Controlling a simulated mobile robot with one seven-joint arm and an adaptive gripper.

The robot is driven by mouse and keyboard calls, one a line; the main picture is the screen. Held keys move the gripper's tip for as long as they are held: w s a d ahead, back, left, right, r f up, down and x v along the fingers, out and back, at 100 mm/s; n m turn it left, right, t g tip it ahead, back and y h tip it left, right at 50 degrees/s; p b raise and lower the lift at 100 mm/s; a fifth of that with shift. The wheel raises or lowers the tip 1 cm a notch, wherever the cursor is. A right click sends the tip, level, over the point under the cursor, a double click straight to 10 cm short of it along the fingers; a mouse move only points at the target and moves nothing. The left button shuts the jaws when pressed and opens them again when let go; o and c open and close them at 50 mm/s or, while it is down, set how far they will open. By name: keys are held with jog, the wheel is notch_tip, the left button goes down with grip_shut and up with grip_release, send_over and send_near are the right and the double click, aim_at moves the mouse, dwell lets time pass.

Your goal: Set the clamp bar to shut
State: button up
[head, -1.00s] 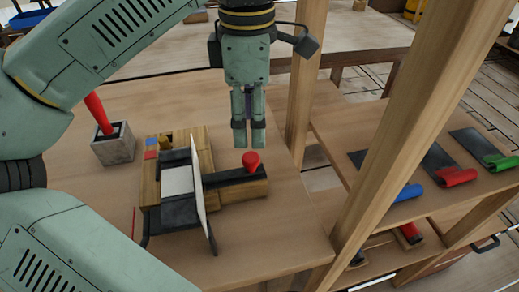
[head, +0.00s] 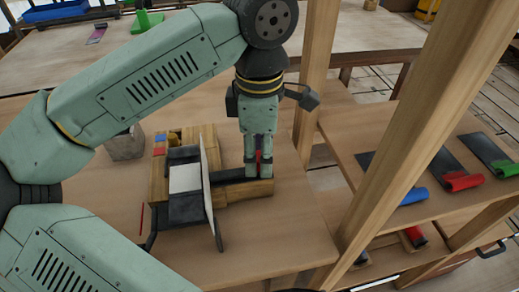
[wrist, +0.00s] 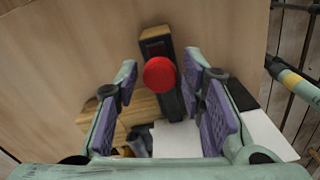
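The clamp bar (head: 229,175) is a dark bar with a red knob at its end, lying along a wooden block (head: 249,191) on the bench. In the head view only a sliver of the red knob shows between my fingers. My gripper (head: 260,170) points down over the bar's right end. In the wrist view my gripper (wrist: 162,82) is open, with one purple-padded finger on each side of the red knob (wrist: 159,73). Gaps show between the knob and both fingers. The dark bar (wrist: 153,47) runs beneath the knob.
A thin white upright panel (head: 211,190) stands left of my gripper. A grey block (head: 125,146) is behind my arm. A wooden post (head: 396,120) rises at right, before a shelf with blue (head: 413,194), red (head: 464,181) and green (head: 504,167) handled tools.

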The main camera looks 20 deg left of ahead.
grip_shut()
dwell(0.4)
